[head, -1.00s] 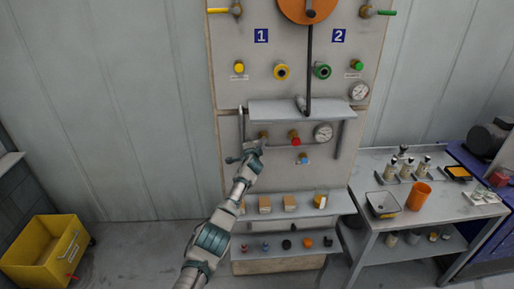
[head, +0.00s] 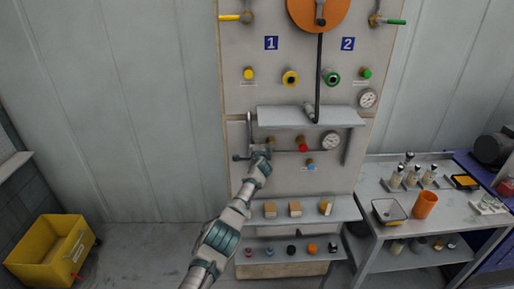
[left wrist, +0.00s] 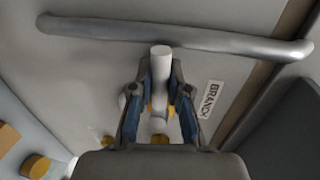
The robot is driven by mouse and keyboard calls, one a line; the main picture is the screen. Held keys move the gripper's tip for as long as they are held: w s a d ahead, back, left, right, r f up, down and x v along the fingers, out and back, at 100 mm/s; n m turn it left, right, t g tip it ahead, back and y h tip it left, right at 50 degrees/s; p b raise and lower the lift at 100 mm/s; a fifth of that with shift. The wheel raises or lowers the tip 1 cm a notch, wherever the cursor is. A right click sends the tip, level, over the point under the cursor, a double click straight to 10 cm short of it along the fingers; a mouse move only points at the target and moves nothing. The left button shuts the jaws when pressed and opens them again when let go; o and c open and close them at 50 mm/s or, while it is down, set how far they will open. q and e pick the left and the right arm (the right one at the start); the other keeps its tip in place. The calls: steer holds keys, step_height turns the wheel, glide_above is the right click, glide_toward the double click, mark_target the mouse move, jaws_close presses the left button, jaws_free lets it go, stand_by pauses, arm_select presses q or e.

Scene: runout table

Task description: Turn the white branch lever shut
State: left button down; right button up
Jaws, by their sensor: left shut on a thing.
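The white branch lever (left wrist: 161,62) stands up between the fingers of my left gripper (left wrist: 160,95) in the left wrist view, beside a "BRANCH" label (left wrist: 210,99) on the panel. The fingers are shut on the lever, one on each side; its top end sticks out beyond them. Brassy parts show behind the fingers, partly hidden. In the head view my left gripper (head: 258,152) is at the panel, below the left end of the upper shelf, and hides the lever. My right gripper is not in view.
A grey bar (left wrist: 180,38) runs across the panel close beyond the lever. In the head view, the upper shelf (head: 290,116) juts out above the gripper. A red knob (head: 302,145) and a gauge (head: 331,141) sit to the right. A lower shelf (head: 340,209) holds small blocks.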

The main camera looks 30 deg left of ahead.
arm_select(q)
steer(key=c, duration=1.3)
jaws_free()
steer(key=shift+d, duration=0.1)
steer(key=shift+o, duration=0.9)
steer(key=shift+w, duration=0.2)
steer(key=shift+w+f, duration=0.15)
steer(key=shift+s+d, duration=0.15)
steer(key=shift+s, duration=0.1)
steer(key=v, duration=1.1)
steer(key=shift+s, duration=0.15)
steer(key=shift+d, duration=0.1)
